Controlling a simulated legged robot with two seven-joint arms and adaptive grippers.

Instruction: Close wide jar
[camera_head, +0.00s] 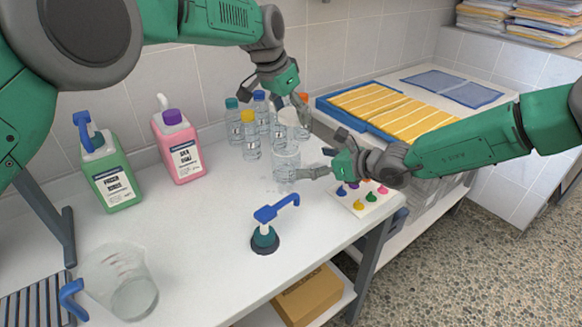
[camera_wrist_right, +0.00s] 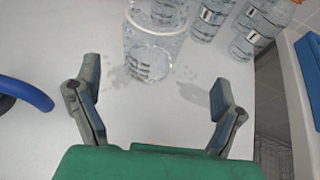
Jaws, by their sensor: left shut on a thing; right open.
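The wide jar (camera_head: 286,166) is clear and stands upright on the white table, in front of several bottles; it also shows in the right wrist view (camera_wrist_right: 150,55). My left gripper (camera_head: 291,106) is above the jar and shut on a pale, whitish piece (camera_head: 290,117) that looks like the jar's lid. The piece is apart from the jar, and its outline is partly hidden. My right gripper (camera_head: 312,163) is open, just right of the jar. In the right wrist view the open fingers (camera_wrist_right: 155,98) have only bare table between them, with the jar beyond.
Clear bottles with coloured caps (camera_head: 250,140) stand close behind the jar. A blue-handled pump (camera_head: 265,238) is nearer the front. Green (camera_head: 112,180) and pink (camera_head: 178,150) bottles stand left. A paint-spotted card (camera_head: 362,200) lies under my right arm.

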